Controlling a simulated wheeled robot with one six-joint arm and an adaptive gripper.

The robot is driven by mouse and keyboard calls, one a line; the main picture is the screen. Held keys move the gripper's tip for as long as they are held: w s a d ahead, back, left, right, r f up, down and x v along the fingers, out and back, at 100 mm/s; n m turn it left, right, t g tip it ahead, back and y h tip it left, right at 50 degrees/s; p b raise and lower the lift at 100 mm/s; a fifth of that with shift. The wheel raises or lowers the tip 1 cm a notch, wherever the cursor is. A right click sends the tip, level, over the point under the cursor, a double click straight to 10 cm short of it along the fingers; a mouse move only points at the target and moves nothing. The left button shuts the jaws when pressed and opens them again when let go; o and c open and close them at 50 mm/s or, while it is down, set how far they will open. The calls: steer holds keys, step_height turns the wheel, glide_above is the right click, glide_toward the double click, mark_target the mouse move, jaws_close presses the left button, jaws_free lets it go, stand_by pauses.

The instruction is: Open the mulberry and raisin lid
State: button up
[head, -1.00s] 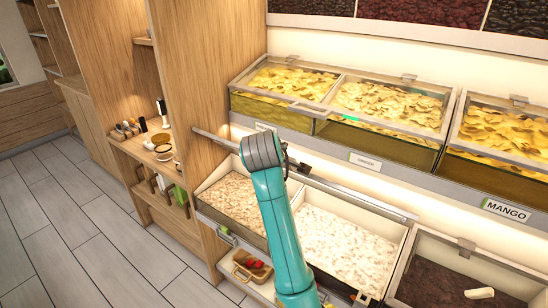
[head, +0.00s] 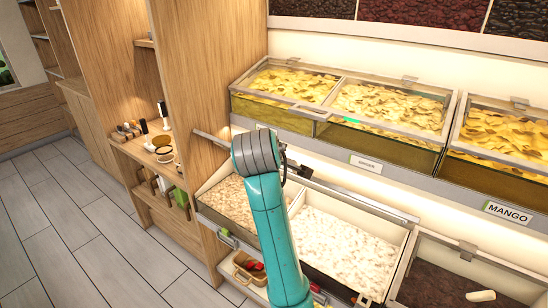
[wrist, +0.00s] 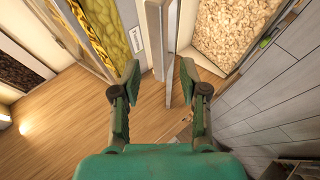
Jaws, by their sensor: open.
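In the head view, a pale-framed lid (head: 365,202) stands raised over two lower bins, a left bin of cream pieces (head: 228,197) and a middle bin of whitish pieces (head: 345,245). A bin of dark brown contents (head: 440,270) is to their right. No readable label shows which is mulberry or raisin. My arm hides part of the lid and bins. In the wrist view my gripper (wrist: 160,75) is open, with the narrow edge of a pale panel (wrist: 158,40), seemingly this lid, between or just beyond its fingertips. I cannot tell whether they touch.
Upper covered bins of yellow pieces (head: 390,103) sit close above, with a MANGO label (head: 507,212) at right. A wooden side panel (head: 200,60) stands left of the bins. Wooden shelves with small items (head: 160,145) are farther left. The grey floor (head: 75,220) is clear.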

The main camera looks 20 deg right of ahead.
steer(key=shift+v, duration=2.7)
